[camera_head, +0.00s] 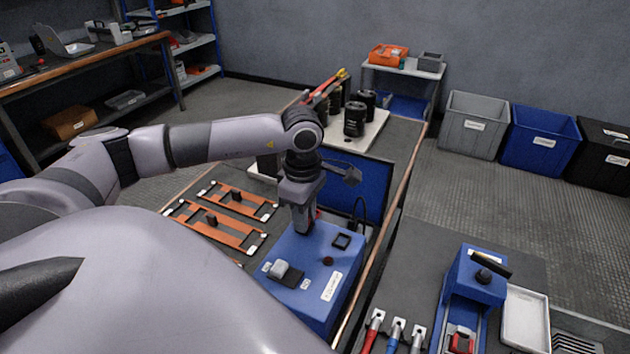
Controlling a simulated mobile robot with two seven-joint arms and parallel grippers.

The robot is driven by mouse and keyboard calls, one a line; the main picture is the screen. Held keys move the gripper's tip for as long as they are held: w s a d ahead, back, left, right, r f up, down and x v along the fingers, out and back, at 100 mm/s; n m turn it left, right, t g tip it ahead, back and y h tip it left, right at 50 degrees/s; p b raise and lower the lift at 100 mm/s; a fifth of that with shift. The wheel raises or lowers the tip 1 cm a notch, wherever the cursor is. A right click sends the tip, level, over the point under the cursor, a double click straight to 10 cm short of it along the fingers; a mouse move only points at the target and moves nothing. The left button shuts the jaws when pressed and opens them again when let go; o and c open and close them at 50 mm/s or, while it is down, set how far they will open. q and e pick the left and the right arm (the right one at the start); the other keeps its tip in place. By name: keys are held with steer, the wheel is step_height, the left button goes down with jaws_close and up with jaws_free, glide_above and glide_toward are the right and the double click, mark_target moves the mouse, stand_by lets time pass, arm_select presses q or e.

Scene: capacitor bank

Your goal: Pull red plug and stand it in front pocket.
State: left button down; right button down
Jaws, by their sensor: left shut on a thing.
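A blue box (312,310) stands on the bench in the middle of the camera_head view. My left gripper (303,230) points down over its far left part and is shut. A small bit of red (314,214) shows beside the fingers, which fits the red plug; the rest of it is hidden by the gripper. I cannot tell whether the plug is seated in the box or lifted. On the box top are a black square frame (341,241), a dark red round spot (328,261) and a grey-and-white block (287,272). I cannot tell which is the front pocket. My right gripper is not in view.
Orange frames (213,227) lie left of the box. A blue panel (365,185) stands behind it, with black cylinders (355,118) on a pale board farther back.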

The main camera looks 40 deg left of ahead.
arm_select(q)
steer(key=shift+s+d+f+b, duration=0.2)
steer(key=shift+f+b, duration=0.25)
steer(key=shift+f, duration=0.2)
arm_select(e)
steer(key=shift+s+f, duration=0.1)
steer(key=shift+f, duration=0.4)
arm_select(q)
steer(key=c, duration=0.9)
jaws_free()
steer(key=shift+w+f, duration=0.1)
steer(key=shift+d, duration=0.1)
steer(key=r, duration=0.8)
steer(key=shift+w+a+r, duration=0.3)
steer(key=shift+a+r, duration=0.05)
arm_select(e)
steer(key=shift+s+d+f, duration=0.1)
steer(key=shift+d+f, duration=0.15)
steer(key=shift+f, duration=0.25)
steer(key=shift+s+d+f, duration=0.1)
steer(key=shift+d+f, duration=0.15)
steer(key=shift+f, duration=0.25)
